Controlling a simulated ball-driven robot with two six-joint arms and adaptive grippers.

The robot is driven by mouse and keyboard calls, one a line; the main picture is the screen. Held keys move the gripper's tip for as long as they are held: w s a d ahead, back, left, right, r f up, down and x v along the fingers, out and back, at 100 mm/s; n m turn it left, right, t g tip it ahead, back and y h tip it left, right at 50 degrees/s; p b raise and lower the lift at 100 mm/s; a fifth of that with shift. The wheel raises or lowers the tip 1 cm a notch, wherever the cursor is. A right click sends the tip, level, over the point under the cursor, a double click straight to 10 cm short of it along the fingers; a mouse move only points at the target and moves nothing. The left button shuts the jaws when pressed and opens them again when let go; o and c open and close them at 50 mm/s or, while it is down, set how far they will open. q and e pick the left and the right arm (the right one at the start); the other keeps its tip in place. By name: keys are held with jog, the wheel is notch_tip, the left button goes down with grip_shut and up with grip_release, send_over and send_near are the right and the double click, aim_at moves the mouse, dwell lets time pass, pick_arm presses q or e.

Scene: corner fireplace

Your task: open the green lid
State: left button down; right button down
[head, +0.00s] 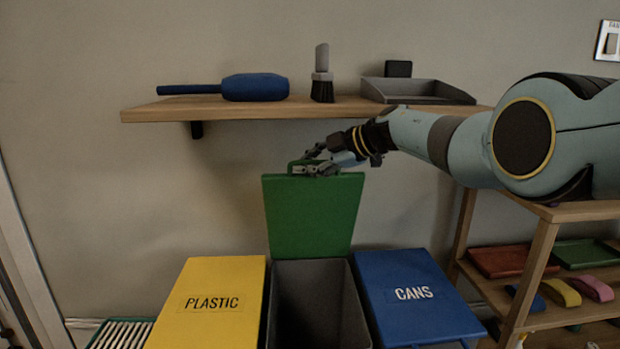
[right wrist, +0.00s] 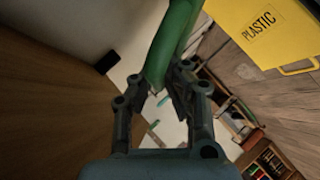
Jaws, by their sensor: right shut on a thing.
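The green lid (head: 312,217) stands upright, raised at the back of the grey bin (head: 318,300), whose dark inside shows open. My right gripper (head: 318,169) is at the lid's top edge and is shut on its green handle (head: 302,165). In the right wrist view, the fingers of my right gripper (right wrist: 163,88) close around a green bar (right wrist: 172,45), the handle or edge of the lid. My left gripper is in neither view.
A yellow PLASTIC lid (head: 212,300) is at left and a blue CANS lid (head: 415,295) at right, both shut. A wooden shelf (head: 220,108) above holds a blue duster (head: 255,87), a brush (head: 322,75) and a dustpan (head: 415,90). A wooden rack (head: 535,265) stands right.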

jog(key=shift+w+r, duration=0.15)
jog(key=c, duration=1.4)
grip_release()
jog(key=shift+v, duration=0.85)
jog(key=v, duration=1)
jog(key=shift+s, duration=0.2)
